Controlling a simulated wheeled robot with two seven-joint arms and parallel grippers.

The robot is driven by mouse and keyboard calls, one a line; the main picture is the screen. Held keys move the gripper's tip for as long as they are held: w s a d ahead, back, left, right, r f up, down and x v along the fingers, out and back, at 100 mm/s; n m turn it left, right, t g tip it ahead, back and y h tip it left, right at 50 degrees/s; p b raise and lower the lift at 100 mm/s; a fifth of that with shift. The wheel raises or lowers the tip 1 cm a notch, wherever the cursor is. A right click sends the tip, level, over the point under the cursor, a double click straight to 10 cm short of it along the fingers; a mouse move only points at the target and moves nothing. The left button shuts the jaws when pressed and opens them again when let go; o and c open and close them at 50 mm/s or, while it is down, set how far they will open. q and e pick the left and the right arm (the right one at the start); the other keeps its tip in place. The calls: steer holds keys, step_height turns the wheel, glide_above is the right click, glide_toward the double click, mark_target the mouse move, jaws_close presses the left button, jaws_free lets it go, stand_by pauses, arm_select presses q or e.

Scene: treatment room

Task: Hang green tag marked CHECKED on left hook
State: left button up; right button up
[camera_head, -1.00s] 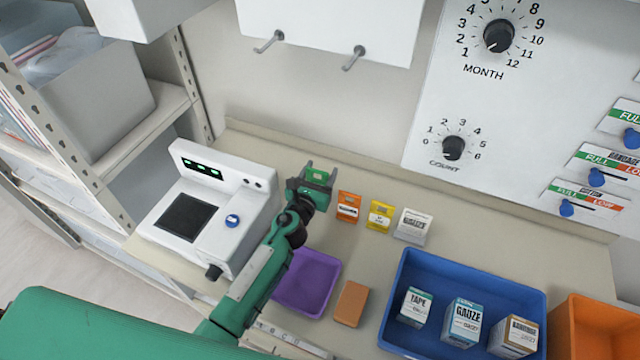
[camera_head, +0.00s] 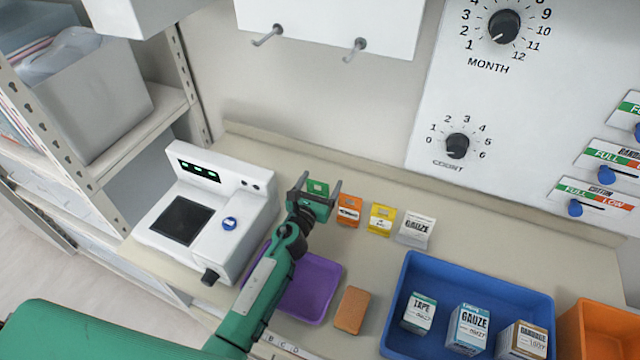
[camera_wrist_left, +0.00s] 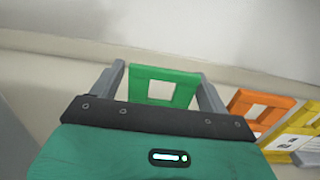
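The green tag (camera_head: 318,187) stands at the left end of a row of tags on the counter. Its marking cannot be read. My left gripper (camera_head: 320,182) is open, with one finger on each side of the tag. In the left wrist view the green tag (camera_wrist_left: 164,87) shows between the two grey fingers, with gaps beside it; its lower part is hidden by the gripper body. The left hook (camera_head: 267,36) sticks out empty from the white wall panel above. My right gripper is not in view.
A white device (camera_head: 172,238) is at the left. A purple tray (camera_head: 325,290) and blue bin (camera_head: 400,330) are in front. The right hook (camera_head: 354,49) is empty.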

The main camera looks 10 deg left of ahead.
arm_select(q)
steer(key=s+a, duration=0.1)
steer(key=s, duration=0.3)
steer(key=s+b, duration=0.1)
steer(key=s, duration=0.4)
steer(key=s+a, duration=0.1)
steer(key=s, duration=0.3)
steer(key=shift+s+a+r, duration=0.3)
